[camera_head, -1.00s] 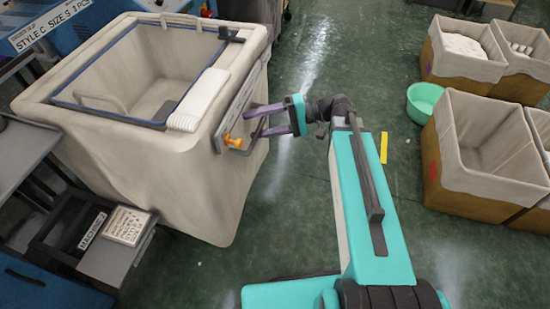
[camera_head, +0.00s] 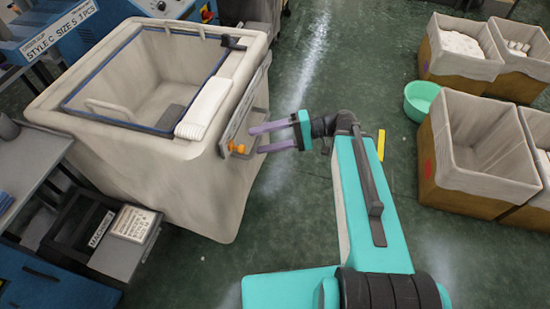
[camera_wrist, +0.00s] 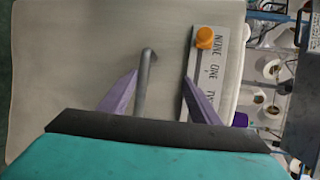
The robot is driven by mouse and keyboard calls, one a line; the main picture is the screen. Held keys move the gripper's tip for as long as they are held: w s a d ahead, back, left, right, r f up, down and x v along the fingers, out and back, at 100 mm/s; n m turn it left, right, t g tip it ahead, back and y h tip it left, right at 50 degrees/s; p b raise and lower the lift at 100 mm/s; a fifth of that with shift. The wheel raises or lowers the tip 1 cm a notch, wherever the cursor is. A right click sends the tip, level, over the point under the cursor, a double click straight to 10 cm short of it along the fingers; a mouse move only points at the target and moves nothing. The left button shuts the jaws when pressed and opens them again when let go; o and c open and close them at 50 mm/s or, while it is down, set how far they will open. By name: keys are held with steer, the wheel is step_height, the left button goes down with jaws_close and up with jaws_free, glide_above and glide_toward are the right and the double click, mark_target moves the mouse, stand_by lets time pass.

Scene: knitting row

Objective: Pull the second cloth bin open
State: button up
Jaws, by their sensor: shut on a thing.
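The cloth bin (camera_head: 190,190) is a large off-white fabric bin at the left of the head view, with a dark blue inner rim. An orange knob (camera_head: 240,149) and a label plate (camera_wrist: 209,62) are on its side facing my arm. In the wrist view a thin grey bar handle (camera_wrist: 147,82) stands out from the cloth face beside the plate. My gripper (camera_head: 254,140) reaches this side from the right. Its purple fingers lie on either side of the bar and are shut on it, though a gap shows in the wrist view. The exact contact is hard to see.
Several cloth-lined boxes (camera_head: 470,197) stand on the right, with a green basin (camera_head: 420,98) beside them. A grey table (camera_head: 30,165) and a small stand with a sign (camera_head: 134,224) are at the left. The green floor between bin and boxes is mostly free.

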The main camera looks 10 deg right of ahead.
steer(key=shift+s+r+p, duration=0.6)
steer(key=shift+r+p, duration=0.1)
steer(key=shift+p, duration=1.1)
steer(key=shift+s+d+p, duration=0.1)
steer(key=shift+s+p, duration=0.2)
steer(key=shift+p, duration=0.25)
steer(key=shift+c, duration=0.8)
steer(key=shift+s+d+p, duration=0.1)
steer(key=shift+s+p, duration=0.1)
steer(key=shift+p, duration=0.65)
steer(key=s+d+p, duration=0.2)
steer(key=s+p, duration=0.6)
steer(key=p, duration=0.3)
